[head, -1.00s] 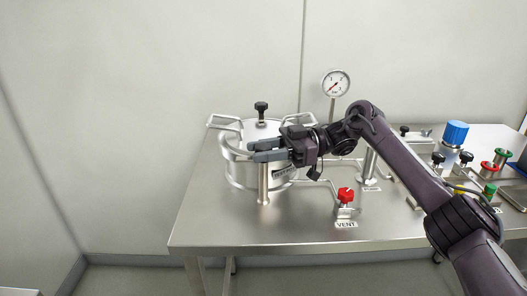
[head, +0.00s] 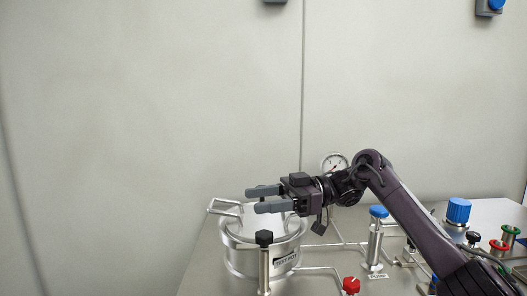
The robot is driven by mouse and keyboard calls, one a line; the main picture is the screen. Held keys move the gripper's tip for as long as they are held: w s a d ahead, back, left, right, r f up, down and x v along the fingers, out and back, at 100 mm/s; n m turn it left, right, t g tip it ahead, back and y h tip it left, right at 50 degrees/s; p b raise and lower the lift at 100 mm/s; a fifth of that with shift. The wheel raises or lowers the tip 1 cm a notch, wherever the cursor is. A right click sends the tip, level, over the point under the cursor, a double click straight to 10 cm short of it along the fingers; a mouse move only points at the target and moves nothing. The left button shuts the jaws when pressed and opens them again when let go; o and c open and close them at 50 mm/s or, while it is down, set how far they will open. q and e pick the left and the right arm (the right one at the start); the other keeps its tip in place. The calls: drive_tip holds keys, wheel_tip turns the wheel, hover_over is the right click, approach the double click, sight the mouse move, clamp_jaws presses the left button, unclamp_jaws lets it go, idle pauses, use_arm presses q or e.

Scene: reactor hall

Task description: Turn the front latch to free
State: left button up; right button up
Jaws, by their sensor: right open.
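The steel test pot (head: 238,258) stands at the left of the steel bench. The front latch (head: 264,240), a black knob on an upright steel post, stands at the pot's near side. Whether it is turned to free, I cannot tell. My right gripper (head: 264,199) is open and empty. It points left above the pot, higher in the picture than the front latch knob and apart from it. It covers part of the pot's far rim, and the rear latch is hidden. My left gripper is not in view.
A red vent knob (head: 350,285) sits right of the pot at the picture's lower edge. A pressure gauge (head: 335,163) stands behind my right wrist. A blue-topped valve (head: 378,212) and a large blue cap (head: 458,211) are further right. The space above and left of the pot is clear.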

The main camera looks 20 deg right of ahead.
sight(263, 234)
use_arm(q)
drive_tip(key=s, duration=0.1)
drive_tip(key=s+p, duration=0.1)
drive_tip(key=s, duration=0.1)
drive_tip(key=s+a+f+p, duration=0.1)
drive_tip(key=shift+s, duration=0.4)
use_arm(e)
wheel_tip(263, 234, up, 11)
drive_tip(key=shift+r, duration=0.1)
